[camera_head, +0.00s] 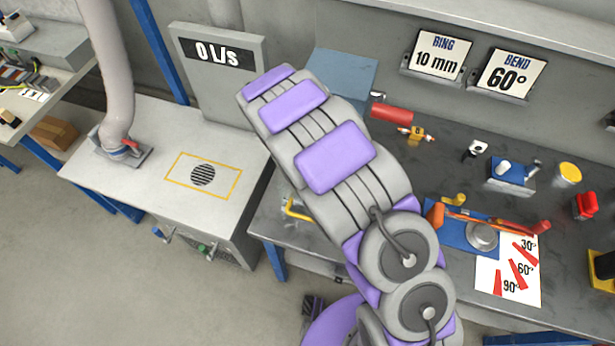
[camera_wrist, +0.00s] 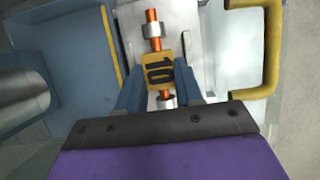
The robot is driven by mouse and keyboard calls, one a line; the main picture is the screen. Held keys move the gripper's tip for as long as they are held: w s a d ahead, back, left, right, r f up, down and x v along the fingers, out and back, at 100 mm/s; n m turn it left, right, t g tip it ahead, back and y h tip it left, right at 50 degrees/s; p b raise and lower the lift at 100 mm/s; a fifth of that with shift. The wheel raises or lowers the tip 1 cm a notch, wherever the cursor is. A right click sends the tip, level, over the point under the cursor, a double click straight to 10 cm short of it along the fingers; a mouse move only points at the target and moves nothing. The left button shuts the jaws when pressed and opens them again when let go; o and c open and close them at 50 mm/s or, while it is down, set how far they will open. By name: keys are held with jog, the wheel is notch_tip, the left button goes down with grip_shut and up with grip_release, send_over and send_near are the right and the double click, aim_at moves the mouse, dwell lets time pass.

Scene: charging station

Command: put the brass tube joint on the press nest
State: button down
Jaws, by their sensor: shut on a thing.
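The brass tube joint (camera_wrist: 159,71) shows in the wrist view as a yellow block marked 10, with orange tube ends and silver nuts above and below it. My gripper (camera_wrist: 158,78) is shut on the block, one blue finger on each side. Behind the joint is a pale grey metal plate (camera_wrist: 190,20), which may be part of the press nest; I cannot tell whether the joint touches it. A blue housing (camera_wrist: 75,60) stands to the left. In the head view my arm hides the gripper and the held joint.
A yellow handle (camera_wrist: 272,50) is close on the right in the wrist view, and a steel cylinder (camera_wrist: 22,98) is at the left. In the head view, a smaller yellow joint (camera_head: 417,135), a blue bending tool (camera_head: 465,230) and a red cylinder (camera_head: 391,113) are on the bench.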

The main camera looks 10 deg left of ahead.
jog(key=shift+d+f, duration=0.1)
jog(key=shift+d, duration=0.6)
jog(key=c, duration=1.2)
grip_release()
jog(key=o, duration=0.5)
jog(key=shift+a+f, duration=0.1)
jog(key=shift+a, duration=0.3)
jog(key=shift+o, duration=0.2)
jog(key=shift+r, duration=0.2)
jog(key=s+p+v, duration=0.1)
jog(key=p+v, duration=0.2)
jog(key=v, duration=1.4)
jog(key=shift+w, duration=0.5)
jog(key=shift+f, duration=0.1)
